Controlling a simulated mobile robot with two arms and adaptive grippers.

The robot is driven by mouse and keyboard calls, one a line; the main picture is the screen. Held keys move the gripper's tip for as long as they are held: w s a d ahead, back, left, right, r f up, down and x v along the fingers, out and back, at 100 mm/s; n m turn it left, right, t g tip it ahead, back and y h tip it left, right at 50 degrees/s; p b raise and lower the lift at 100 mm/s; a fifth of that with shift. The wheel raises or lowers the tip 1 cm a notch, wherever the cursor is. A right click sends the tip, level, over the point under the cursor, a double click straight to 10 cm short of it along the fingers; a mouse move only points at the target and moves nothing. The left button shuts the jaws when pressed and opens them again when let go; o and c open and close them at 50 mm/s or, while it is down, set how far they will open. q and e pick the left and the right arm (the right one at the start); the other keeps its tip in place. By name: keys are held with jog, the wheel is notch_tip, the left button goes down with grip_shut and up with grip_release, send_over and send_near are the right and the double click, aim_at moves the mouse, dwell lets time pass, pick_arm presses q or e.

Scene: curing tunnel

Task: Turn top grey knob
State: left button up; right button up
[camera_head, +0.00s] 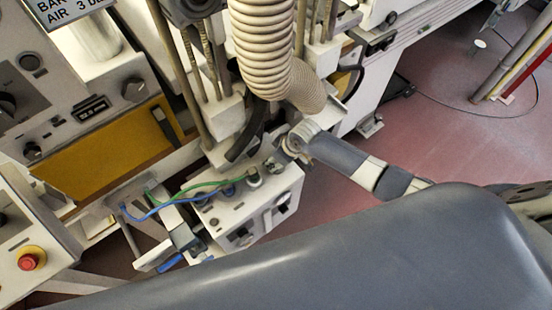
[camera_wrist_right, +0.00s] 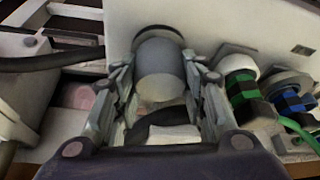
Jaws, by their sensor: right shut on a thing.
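The top grey knob (camera_wrist_right: 160,68) is a rounded grey cylinder on a pale panel in the right wrist view. My right gripper (camera_wrist_right: 160,85) has one finger on each side of it and is shut on it. In the head view my right gripper (camera_head: 282,157) reaches in from the right to the top of a white box (camera_head: 262,208). There the knob is mostly hidden by the gripper. My left gripper is not in view.
Blue (camera_head: 165,208) and green (camera_head: 205,183) hoses run to fittings left of my right gripper. A ribbed beige duct (camera_head: 262,50) hangs just above it. A red button (camera_head: 28,262) is at far left. Reddish floor (camera_head: 450,100) is open at upper right.

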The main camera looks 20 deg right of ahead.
jog(key=n, duration=0.1)
jog(key=n+b, duration=0.1)
jog(key=shift+s+f+n+g+y, duration=0.1)
jog(key=shift+f+n+g+y, duration=0.1)
jog(key=shift+n+g+y, duration=0.15)
jog(key=shift+r+n+g+b, duration=0.1)
jog(key=shift+n+g+b, duration=0.25)
jog(key=shift+n+b, duration=0.65)
jog(key=shift+n, duration=0.25)
jog(key=o, duration=1.1)
jog(key=shift+c, duration=0.2)
jog(key=shift+r, duration=0.1)
jog(key=shift+d+r, duration=0.15)
jog(key=shift+r, duration=0.4)
jog(key=v, duration=0.6)
jog(key=shift+s+d, duration=0.2)
jog(key=shift+d, duration=0.05)
